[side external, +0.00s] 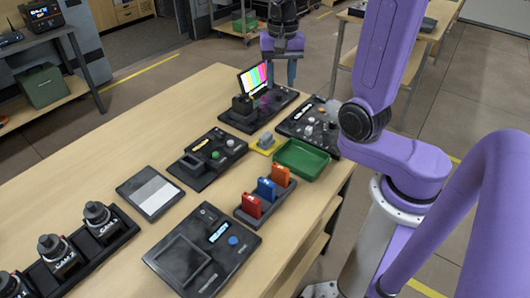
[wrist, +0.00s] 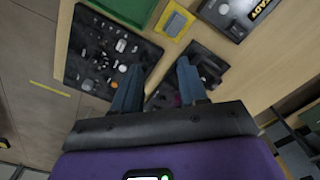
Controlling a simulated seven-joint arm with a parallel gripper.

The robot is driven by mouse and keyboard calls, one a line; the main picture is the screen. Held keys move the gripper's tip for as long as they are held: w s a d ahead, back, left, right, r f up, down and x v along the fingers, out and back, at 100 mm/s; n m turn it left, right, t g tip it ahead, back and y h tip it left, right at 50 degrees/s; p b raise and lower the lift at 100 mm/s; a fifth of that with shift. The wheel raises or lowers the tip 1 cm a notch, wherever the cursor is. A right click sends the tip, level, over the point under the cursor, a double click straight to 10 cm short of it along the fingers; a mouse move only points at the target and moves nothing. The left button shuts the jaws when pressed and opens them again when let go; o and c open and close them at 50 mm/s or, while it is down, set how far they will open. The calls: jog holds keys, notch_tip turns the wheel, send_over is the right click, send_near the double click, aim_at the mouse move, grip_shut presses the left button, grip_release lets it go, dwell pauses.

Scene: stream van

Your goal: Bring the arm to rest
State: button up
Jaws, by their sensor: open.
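My purple arm is raised over the far end of the wooden table (side external: 95,165). My gripper (side external: 281,72) hangs above the table's far edge, near the small monitor with colour bars (side external: 254,78). In the wrist view my gripper (wrist: 159,66) shows two blue-grey fingers spread well apart. Nothing is held between them. Below the fingers lie a black panel with knobs and small parts (wrist: 108,48) and another dark unit (wrist: 205,68). The gripper looks clear of the table and its devices, but the exact height cannot be told.
A green tray (side external: 302,160), a rack of red, blue and orange blocks (side external: 265,192), a yellow pad with a grey block (side external: 264,144) and a black console (side external: 203,250) stand on the table. Several camera units (side external: 54,248) sit at the left. Bare wood remains at the left back.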

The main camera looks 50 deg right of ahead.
jog(key=s+a+f+n, duration=0.1)
jog(key=s+a+n, duration=0.4)
jog(key=s+n, duration=0.5)
jog(key=s+a+f+n, duration=0.2)
jog(key=s+a+n, duration=0.3)
jog(key=s+n, duration=0.5)
jog(key=shift+s+n, duration=0.25)
jog(key=shift+n, duration=0.85)
jog(key=shift+f, duration=0.1)
dwell(1.5)
